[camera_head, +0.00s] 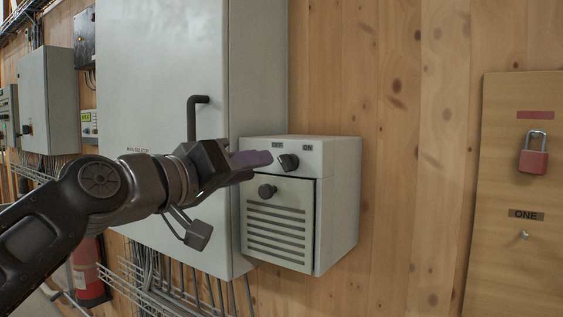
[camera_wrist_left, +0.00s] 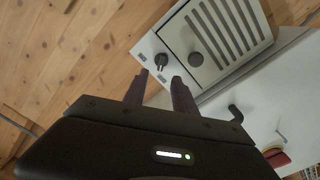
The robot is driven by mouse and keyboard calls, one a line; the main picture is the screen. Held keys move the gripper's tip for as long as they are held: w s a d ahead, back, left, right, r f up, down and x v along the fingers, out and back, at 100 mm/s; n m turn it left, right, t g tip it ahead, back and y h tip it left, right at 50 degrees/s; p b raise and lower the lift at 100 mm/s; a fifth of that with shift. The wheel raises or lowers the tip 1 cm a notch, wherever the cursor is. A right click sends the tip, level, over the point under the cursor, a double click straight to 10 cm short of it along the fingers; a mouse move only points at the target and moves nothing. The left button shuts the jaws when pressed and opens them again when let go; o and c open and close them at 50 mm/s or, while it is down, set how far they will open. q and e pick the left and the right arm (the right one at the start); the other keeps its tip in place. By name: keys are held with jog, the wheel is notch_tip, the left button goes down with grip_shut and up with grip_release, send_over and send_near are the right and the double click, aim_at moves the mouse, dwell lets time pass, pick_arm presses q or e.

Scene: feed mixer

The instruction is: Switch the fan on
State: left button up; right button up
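The fan's control is a white box (camera_head: 340,200) on the wooden wall, with a louvred front. Its dark rotary switch (camera_head: 288,162) sits on the upper strip below the labels OFF and ON. I cannot tell for sure which label it points to. My left gripper (camera_head: 258,165) is just left of the switch, its purple fingers pointing at it. In the left wrist view, the fingers (camera_wrist_left: 160,80) are spread and empty, with the switch (camera_wrist_left: 162,61) just beyond the gap between their tips. They appear apart from it. My right gripper is not in view.
A second dark round knob (camera_head: 267,190) is on the box's louvred door, just below the gripper. A large grey cabinet (camera_head: 160,70) with a black handle (camera_head: 192,118) stands left of the box. A red padlock (camera_head: 533,160) hangs on a board at the right.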

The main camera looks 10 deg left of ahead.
aim_at(281, 162)
pick_arm(q)
jog(key=p+x, duration=0.3)
jog(key=x, duration=0.4)
jog(key=shift+w+p, duration=0.3)
jog(key=shift+w, duration=0.05)
jog(key=shift+w+d+f, duration=0.1)
jog(key=shift+w, duration=0.15)
jog(key=shift+c, duration=0.5)
grip_shut()
